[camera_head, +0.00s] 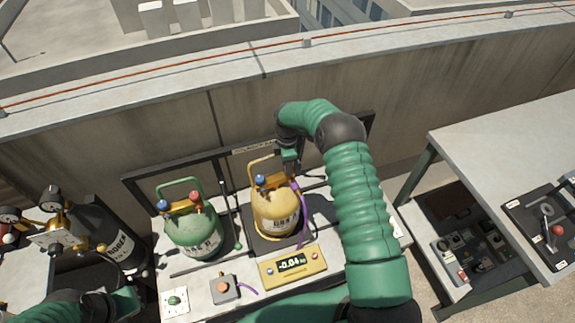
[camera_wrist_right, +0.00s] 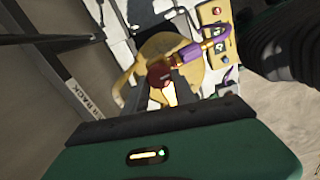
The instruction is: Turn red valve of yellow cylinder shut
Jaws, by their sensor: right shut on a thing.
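The yellow cylinder (camera_head: 277,212) stands upright on a scale platform on the bench, with a blue valve (camera_head: 260,180) at its top left. My right gripper (camera_head: 290,170) reaches down to the cylinder's top and hides the red valve in the head view. In the right wrist view, the red valve (camera_wrist_right: 158,74) sits between the fingers of my right gripper (camera_wrist_right: 161,84), which is shut on it. A purple hose (camera_head: 304,222) runs down beside the cylinder; its fitting (camera_wrist_right: 185,55) is near the red valve. My left gripper (camera_head: 124,300) is at the lower left, its fingers unclear.
A green cylinder (camera_head: 193,232) with blue and red valves stands to the left. The yellow scale display (camera_head: 293,265) reads about -0.04. A dark nitrogen bottle (camera_head: 108,240) with gauges is at far left. A grey table (camera_head: 510,150) stands right; a parapet wall (camera_head: 200,110) runs behind.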

